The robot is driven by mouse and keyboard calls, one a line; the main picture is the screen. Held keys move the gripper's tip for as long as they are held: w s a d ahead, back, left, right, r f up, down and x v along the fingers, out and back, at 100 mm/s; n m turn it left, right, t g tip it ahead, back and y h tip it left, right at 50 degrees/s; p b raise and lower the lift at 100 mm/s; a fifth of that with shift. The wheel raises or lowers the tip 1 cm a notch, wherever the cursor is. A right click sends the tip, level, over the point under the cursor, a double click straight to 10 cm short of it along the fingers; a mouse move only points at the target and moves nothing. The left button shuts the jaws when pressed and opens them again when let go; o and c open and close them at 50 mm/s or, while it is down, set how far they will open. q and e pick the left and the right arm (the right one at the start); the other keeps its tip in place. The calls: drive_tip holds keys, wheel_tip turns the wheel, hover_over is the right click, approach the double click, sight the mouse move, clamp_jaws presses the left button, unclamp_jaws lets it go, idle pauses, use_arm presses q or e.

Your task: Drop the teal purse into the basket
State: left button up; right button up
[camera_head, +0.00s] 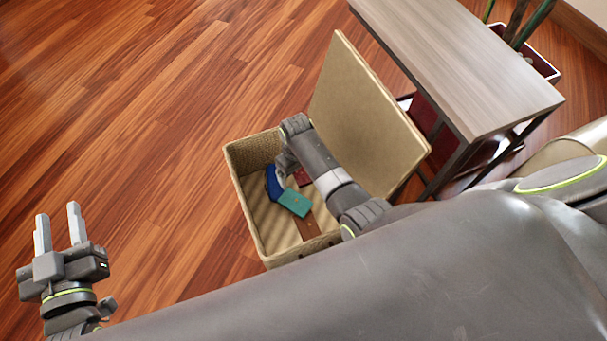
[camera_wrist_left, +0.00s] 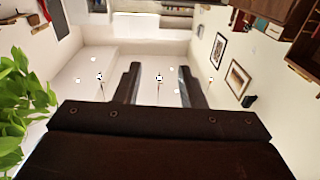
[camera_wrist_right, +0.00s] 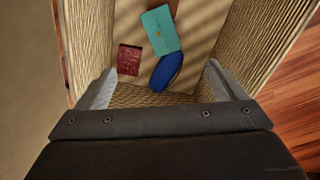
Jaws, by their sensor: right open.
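The teal purse (camera_head: 294,203) lies inside the woven basket (camera_head: 246,153), beside a blue item (camera_head: 273,183) and a dark red item (camera_head: 302,177). In the right wrist view the teal purse (camera_wrist_right: 160,30) lies on the basket floor, partly against the blue item (camera_wrist_right: 167,71). The dark red item (camera_wrist_right: 129,59) is to its left. My right gripper (camera_wrist_right: 158,88) is open and empty, pointing down into the basket; in the head view its fingers are mostly hidden by my arm. My left gripper (camera_head: 58,228) is open and empty at the far left, away from the basket.
The basket's lid (camera_head: 365,115) stands open at its back right. A wooden-topped table (camera_head: 470,65) is beyond it, with a bin (camera_head: 537,62) behind. A brown item (camera_head: 307,226) also lies in the basket. The wooden floor (camera_head: 150,100) to the left is clear.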

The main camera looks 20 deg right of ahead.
use_arm(q)
drive_tip(key=s+d+f+g+h+p, duration=0.1)
drive_tip(key=s+f+g+p, duration=0.2)
drive_tip(key=s+f+g, duration=0.4)
drive_tip(key=s+d+f+g+h+p, duration=0.1)
drive_tip(key=s+f+g+p, duration=0.2)
drive_tip(key=s+f+g, duration=0.5)
wheel_tip(320, 180, down, 5)
drive_tip(key=shift+d+f+n+h, duration=0.1)
drive_tip(key=shift+d+n+h, duration=0.2)
drive_tip(key=shift+n, duration=0.1)
use_arm(e)
wheel_tip(320, 180, up, 14)
drive_tip(key=shift+f, duration=0.2)
